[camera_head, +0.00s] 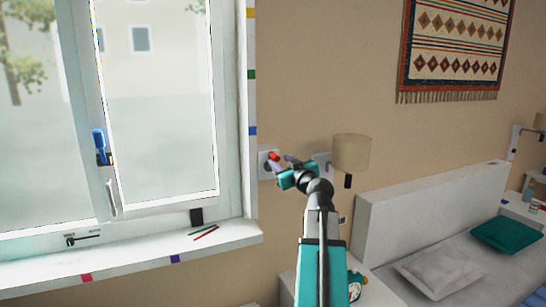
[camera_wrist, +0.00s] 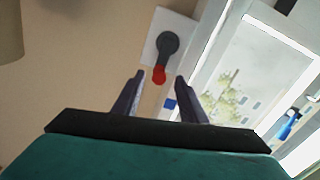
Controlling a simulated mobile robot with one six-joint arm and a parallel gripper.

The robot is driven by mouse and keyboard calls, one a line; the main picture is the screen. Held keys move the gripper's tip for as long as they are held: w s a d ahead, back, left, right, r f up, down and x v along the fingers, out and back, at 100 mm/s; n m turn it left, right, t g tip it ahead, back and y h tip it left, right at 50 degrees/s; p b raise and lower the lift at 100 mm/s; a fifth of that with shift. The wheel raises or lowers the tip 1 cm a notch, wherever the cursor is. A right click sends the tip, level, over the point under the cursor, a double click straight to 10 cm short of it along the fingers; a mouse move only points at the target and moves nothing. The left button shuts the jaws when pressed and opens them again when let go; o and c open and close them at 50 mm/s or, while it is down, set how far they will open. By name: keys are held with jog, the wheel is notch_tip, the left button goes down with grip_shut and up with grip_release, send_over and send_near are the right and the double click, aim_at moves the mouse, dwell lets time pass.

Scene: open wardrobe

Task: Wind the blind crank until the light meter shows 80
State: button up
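The blind crank is a dark arm (camera_wrist: 168,43) with a red knob (camera_wrist: 159,75) on a white wall plate (camera_wrist: 150,53); the red knob also shows in the head view (camera_head: 274,156), right of the window. In the wrist view the arm points down in the picture. My gripper (camera_head: 282,164) is open, close in front of the crank. In the wrist view its two fingers (camera_wrist: 160,80) stand apart on either side of the knob; I cannot tell whether they touch it. No light meter reading is legible. A small dark box (camera_head: 196,216) on the sill may be the meter.
The white sill (camera_head: 130,260) holds red and green sticks (camera_head: 204,232). A beige wall lamp (camera_head: 351,155) is close right of my gripper. Below are a nightstand (camera_head: 362,287) with a green clock (camera_head: 355,285), and a bed headboard (camera_head: 430,210). A patterned hanging (camera_head: 455,45) is above.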

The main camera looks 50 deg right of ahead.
aim_at(277, 160)
jog(key=shift+p+x, duration=0.85)
jog(key=shift+x, duration=2.05)
